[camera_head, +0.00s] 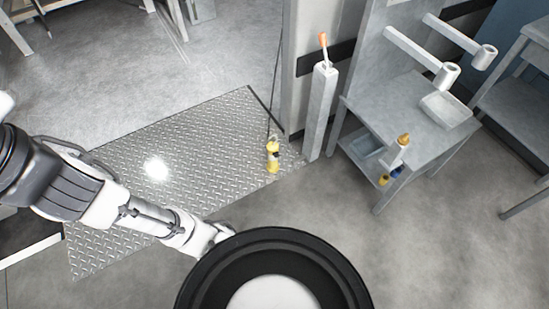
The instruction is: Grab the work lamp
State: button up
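The work lamp (273,156) looks like a small yellow body with dark parts, hanging upright on a thin dark cord near the middle of the view. It is in front of the wall edge, over the right end of the tread plate. My arm reaches in from the left, and its white end with my gripper (221,233) is below and left of the lamp, apart from it. The fingers are too small and partly hidden by the dark round part in front, so their opening does not show.
A grey post (319,110) with an orange-tipped thing on top stands right of the lamp. Further right is a grey bench (400,112) with a tray (446,110), an orange-capped bottle (399,151) and projecting arms above. The tread plate (190,150) is clear.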

aim_at(272, 166)
jog(key=i+l, duration=0.2)
jog(key=i, duration=0.25)
jog(key=i+l+z, duration=0.1)
jog(key=i, duration=0.35)
jog(key=i+l, duration=0.25)
jog(key=i, duration=0.2)
